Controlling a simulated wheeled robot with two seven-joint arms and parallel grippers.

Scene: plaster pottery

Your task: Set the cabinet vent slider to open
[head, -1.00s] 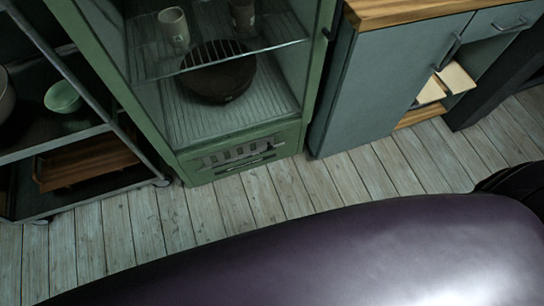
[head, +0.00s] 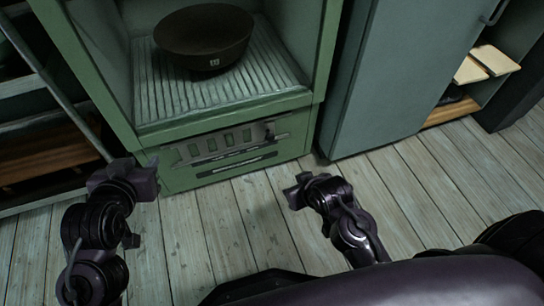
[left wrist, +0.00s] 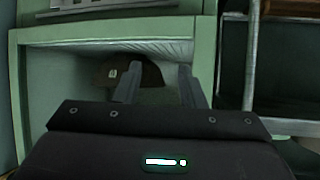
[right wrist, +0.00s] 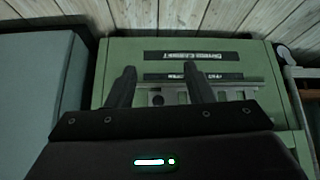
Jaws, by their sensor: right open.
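The green cabinet (head: 165,180) stands ahead with its vent panel low on the front. The vent plate (head: 222,142) has several slots, with a small dark knob (head: 270,130) at its right end. In the right wrist view the panel appears upside down, with the vent plate (right wrist: 222,93) partly behind my fingers and the dark knob (right wrist: 157,99) between them. My right gripper (head: 293,193) is open and empty in front of the cabinet, and its fingers (right wrist: 158,80) face the panel. My left gripper (head: 125,172) is open and empty by the cabinet's lower left corner.
A dark bowl (head: 204,38) sits on the cabinet's ribbed floor (head: 225,90). A metal rack (head: 45,70) stands at left, close to my left arm. A blue-grey cupboard (head: 385,85) stands at right with pale boards (head: 485,63) beside it. The plank floor (head: 245,225) before the cabinet is clear.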

